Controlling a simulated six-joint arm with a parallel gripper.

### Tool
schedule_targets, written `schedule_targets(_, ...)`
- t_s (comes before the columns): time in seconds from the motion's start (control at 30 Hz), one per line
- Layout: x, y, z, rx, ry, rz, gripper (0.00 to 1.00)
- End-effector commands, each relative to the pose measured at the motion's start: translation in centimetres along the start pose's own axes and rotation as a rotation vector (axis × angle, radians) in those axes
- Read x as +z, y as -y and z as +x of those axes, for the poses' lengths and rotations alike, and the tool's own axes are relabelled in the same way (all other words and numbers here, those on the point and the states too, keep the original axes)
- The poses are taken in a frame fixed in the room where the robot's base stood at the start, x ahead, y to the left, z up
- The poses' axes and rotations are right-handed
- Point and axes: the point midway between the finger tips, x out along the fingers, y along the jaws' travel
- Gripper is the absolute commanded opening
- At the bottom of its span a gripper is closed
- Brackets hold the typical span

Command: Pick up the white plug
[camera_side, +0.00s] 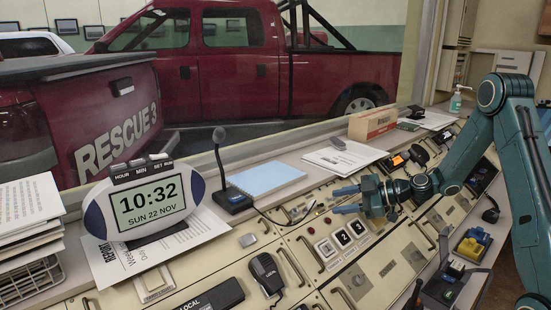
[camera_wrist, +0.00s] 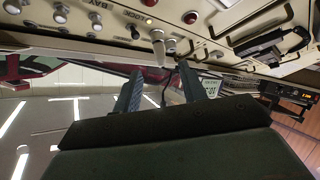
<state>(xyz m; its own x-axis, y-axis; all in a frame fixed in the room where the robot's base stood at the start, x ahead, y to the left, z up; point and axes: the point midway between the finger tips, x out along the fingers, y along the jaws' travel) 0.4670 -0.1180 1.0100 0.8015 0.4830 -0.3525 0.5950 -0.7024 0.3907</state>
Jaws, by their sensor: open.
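A small pale plug, likely the white plug (camera_wrist: 157,36), stands out from the console panel in the wrist view, just beyond the gap between my fingertips. In the side view a small pale piece (camera_side: 312,206) at the panel, left of my fingertips, seems to be the same plug. My gripper (camera_side: 335,200) is open and points left, low over the sloping console, with its fingers apart. In the wrist view both fingers of my gripper (camera_wrist: 160,73) show, with nothing held between them.
A clock (camera_side: 149,205) reading 10:32 stands at left. A desk microphone (camera_side: 232,198) and a blue notebook (camera_side: 268,177) lie behind the panel. A handset (camera_side: 267,273) is in front. A window is behind.

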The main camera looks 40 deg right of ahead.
Motion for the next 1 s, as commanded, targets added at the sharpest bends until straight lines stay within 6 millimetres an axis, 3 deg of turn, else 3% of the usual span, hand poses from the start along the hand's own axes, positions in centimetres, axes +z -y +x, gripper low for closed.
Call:
schedule_targets(0.2,0.0,0.1,2.7,-0.002,0.0,0.0,0.42)
schedule_targets(0.67,-0.1,0.0,3.9,0.0,-0.001,0.0,0.42)
schedule_targets(1.0,-0.4,0.0,7.4,-0.003,-0.001,-0.001,0.42)
